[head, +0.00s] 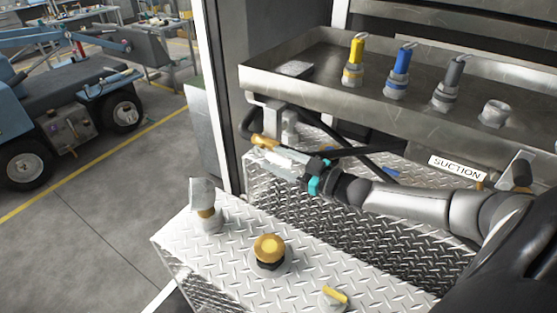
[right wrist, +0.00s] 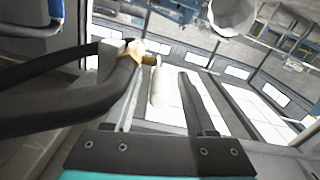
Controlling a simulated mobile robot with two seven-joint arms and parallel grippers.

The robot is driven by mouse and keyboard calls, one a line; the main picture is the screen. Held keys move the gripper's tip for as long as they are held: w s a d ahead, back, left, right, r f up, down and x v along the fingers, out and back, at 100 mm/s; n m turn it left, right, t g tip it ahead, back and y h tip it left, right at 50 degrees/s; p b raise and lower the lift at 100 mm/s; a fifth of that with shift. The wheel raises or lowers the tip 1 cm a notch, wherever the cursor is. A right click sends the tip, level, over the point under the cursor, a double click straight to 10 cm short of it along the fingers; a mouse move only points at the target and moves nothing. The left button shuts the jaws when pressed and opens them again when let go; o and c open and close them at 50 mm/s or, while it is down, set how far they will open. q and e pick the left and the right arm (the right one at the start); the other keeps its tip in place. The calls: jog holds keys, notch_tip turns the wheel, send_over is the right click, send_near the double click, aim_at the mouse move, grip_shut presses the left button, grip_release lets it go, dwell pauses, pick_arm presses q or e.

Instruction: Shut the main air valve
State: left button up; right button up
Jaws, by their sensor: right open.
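A valve with a short yellow handle (head: 265,140) sits by a black hose below the left end of the steel tray; I take it as the main air valve. In the right wrist view a brass-yellow part (right wrist: 130,52) shows at the hose fitting, with a pale rounded piece (right wrist: 160,85) beside it. My right gripper (head: 268,158) is open, its fingertips close to the valve in the head view. In the right wrist view the pale piece appears between the fingers (right wrist: 165,90); I cannot tell whether they touch it. My left gripper is not in view.
The steel tray (head: 300,88) above holds yellow (head: 354,65), blue (head: 399,72) and grey (head: 450,82) capped fittings. A cabinet post (head: 217,90) stands left.

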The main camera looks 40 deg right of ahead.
grip_shut()
dwell(0.5)
dwell(1.0)
